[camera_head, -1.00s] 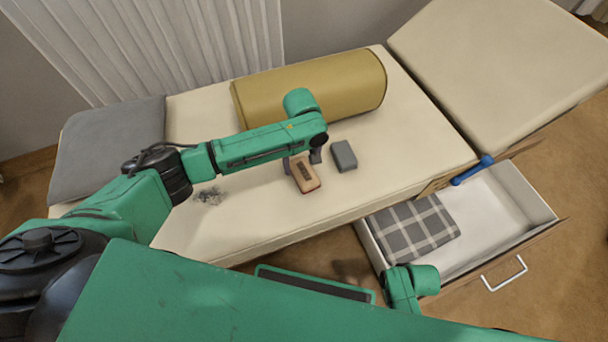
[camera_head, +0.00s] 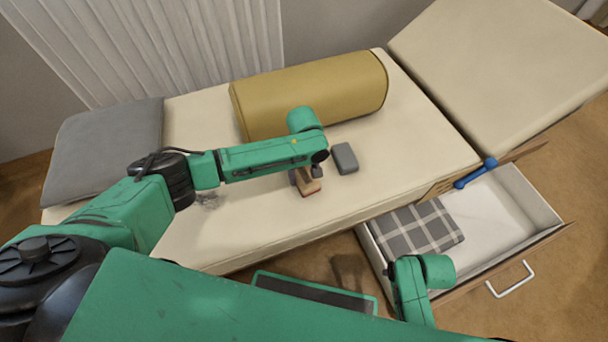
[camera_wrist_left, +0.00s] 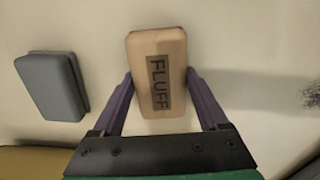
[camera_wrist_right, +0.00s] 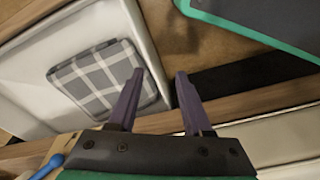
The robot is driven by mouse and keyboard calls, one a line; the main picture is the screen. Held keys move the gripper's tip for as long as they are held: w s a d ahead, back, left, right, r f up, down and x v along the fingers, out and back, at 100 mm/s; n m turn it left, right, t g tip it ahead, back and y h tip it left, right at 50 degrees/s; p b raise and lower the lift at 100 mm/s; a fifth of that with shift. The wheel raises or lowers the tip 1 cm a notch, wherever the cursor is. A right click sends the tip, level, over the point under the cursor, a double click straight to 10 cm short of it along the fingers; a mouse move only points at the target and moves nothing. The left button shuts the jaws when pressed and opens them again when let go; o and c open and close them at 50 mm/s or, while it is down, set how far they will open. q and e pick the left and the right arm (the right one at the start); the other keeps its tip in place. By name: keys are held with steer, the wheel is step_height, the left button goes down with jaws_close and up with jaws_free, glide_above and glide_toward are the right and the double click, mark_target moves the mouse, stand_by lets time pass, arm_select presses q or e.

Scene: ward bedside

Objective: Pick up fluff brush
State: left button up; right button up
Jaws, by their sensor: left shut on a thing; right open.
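The fluff brush (camera_wrist_left: 158,50) is a tan wooden block with a dark label reading FLUFF, seen from above in the left wrist view. My left gripper (camera_wrist_left: 162,85) is shut on it, one finger against each long side. In the head view the brush (camera_head: 309,187) shows partly below the left gripper (camera_head: 305,177), over the cream bed; I cannot tell whether it touches the bed. My right gripper (camera_wrist_right: 158,85) is open and empty near the open drawer.
A grey block (camera_head: 344,158) lies right of the brush. A mustard bolster (camera_head: 310,95) and grey pillow (camera_head: 107,150) lie on the bed (camera_head: 400,150). Grey fluff (camera_head: 208,199) lies left. The open drawer (camera_head: 505,215) holds a checked cloth (camera_head: 415,228).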

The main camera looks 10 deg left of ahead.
mark_target(304, 174)
arm_select(q)
steer(key=shift+r, duration=0.1)
steer(key=shift+r, duration=0.25)
step_height(304, 174, up, 8)
steer(key=p, duration=0.3)
step_height(304, 174, up, 11)
steer(key=p, duration=0.3)
steer(key=shift+r, duration=0.15)
arm_select(e)
steer(key=s+d+f, duration=0.3)
steer(key=s+f, duration=0.5)
steer(key=f, duration=0.2)
steer(key=shift+s, duration=0.35)
steer(key=shift+d+h, duration=0.1)
steer(key=shift+h, duration=0.2)
